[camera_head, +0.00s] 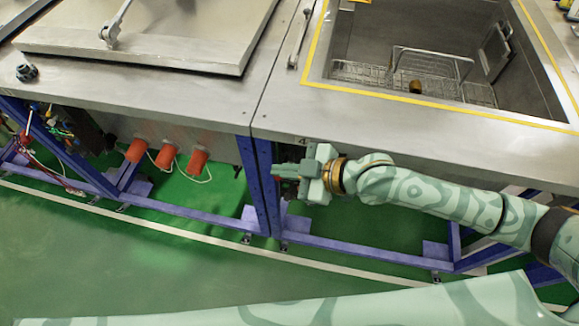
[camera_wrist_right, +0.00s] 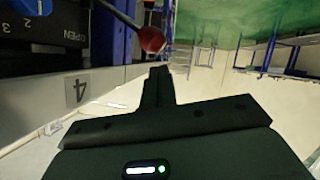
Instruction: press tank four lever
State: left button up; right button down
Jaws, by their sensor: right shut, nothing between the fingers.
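A lever with a red knob (camera_wrist_right: 152,40) on a dark stem hangs near the top of the right wrist view. A grey panel edge with a label reading 4 (camera_wrist_right: 76,92) lies left of it, upside down in that view. My right gripper (camera_head: 278,172) is shut and empty, in front of the tank bench by the blue leg. In the wrist view its fingertips (camera_wrist_right: 160,72) are just below the red knob; I cannot tell whether they touch it. In the head view I cannot make out the lever near the gripper. My left gripper is not in view.
A blue dial (camera_wrist_right: 35,8) marked OPEN sits beside the lever. The right tank (camera_head: 430,85) is open with a wire basket inside; the left tank has a closed metal lid (camera_head: 150,35). Orange cylinders (camera_head: 166,156) hang below the left bench. Blue frame legs (camera_head: 258,185) stand near the gripper.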

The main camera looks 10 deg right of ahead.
jog(key=shift+w+d+f, duration=0.15)
jog(key=shift+d+f, duration=0.05)
jog(key=shift+f, duration=0.3)
jog(key=shift+s+a+f, duration=0.1)
jog(key=shift+s+f, duration=0.2)
